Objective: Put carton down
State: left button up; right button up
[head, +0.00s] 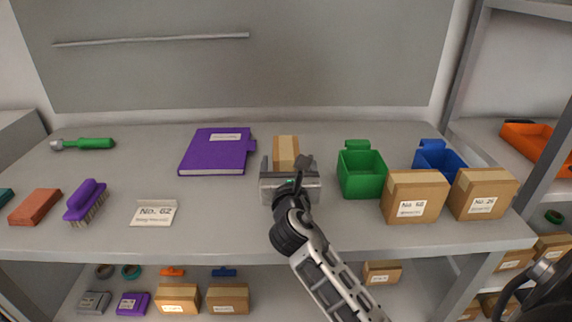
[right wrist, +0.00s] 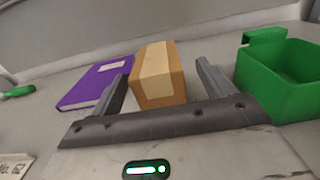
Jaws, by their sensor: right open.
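A small brown carton (head: 286,147) with a paler tape strip stands on the grey bench top, right of the purple binder. It also shows in the right wrist view (right wrist: 158,85), upright. My right gripper (head: 287,168) is open just in front of it. In the right wrist view the two fingers (right wrist: 161,70) stand either side of the carton's near part, with a visible gap on each side. The gripper body hides the carton's lower front in the head view. My left gripper is not in view.
A green bin (head: 361,175) stands close right of the gripper, with a blue bin (head: 439,162) and two labelled cartons (head: 414,195) (head: 482,193) beyond. Left are the purple binder (head: 213,150), a number card (head: 155,212), a brush (head: 86,200) and a brick (head: 35,206). Bench space between card and gripper is clear.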

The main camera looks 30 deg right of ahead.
aim_at(286, 148)
jog(key=x, duration=0.5)
jog(key=shift+a+r, duration=0.1)
jog(key=shift+a, duration=0.1)
jog(key=c, duration=1.3)
